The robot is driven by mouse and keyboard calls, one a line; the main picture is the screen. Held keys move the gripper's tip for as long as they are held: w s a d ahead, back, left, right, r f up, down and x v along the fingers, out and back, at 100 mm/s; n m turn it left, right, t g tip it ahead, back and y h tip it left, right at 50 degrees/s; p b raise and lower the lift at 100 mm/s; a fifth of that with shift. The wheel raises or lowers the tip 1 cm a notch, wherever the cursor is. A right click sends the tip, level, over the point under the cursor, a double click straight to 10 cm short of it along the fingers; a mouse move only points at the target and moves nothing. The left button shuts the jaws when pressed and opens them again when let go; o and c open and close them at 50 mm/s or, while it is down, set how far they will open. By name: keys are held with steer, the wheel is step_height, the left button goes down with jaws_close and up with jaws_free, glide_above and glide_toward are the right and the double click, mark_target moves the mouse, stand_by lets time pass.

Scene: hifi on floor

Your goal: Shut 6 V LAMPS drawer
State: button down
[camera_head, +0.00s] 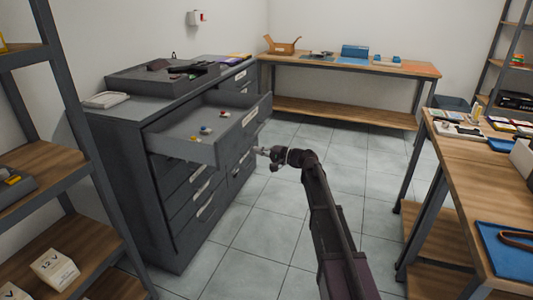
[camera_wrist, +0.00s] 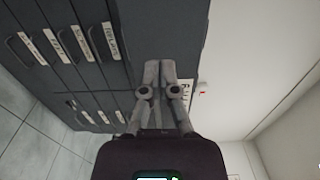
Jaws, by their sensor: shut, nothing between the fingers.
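A dark grey drawer cabinet (camera_head: 180,205) stands at the left. One top drawer (camera_head: 185,140) is pulled far out, with a few small coloured items lying in it. Its front panel (camera_head: 247,122) carries a pale label that I cannot read. My gripper (camera_head: 258,150) is shut and empty, in front of the cabinet near the lower edge of the open drawer's front; I cannot tell whether it touches.
The cabinet's other drawers (camera_head: 195,190) look shut. A tray with dark items (camera_head: 160,75) lies on top. Shelving (camera_head: 60,170) stands at the left, a workbench (camera_head: 470,185) at the right and another (camera_head: 350,65) at the back. The tiled floor (camera_head: 285,215) between them is clear.

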mark_target(232, 145)
steer(key=x, duration=0.8)
steer(key=shift+w+a, duration=0.1)
steer(key=shift+a, duration=0.25)
steer(key=shift+w, duration=0.15)
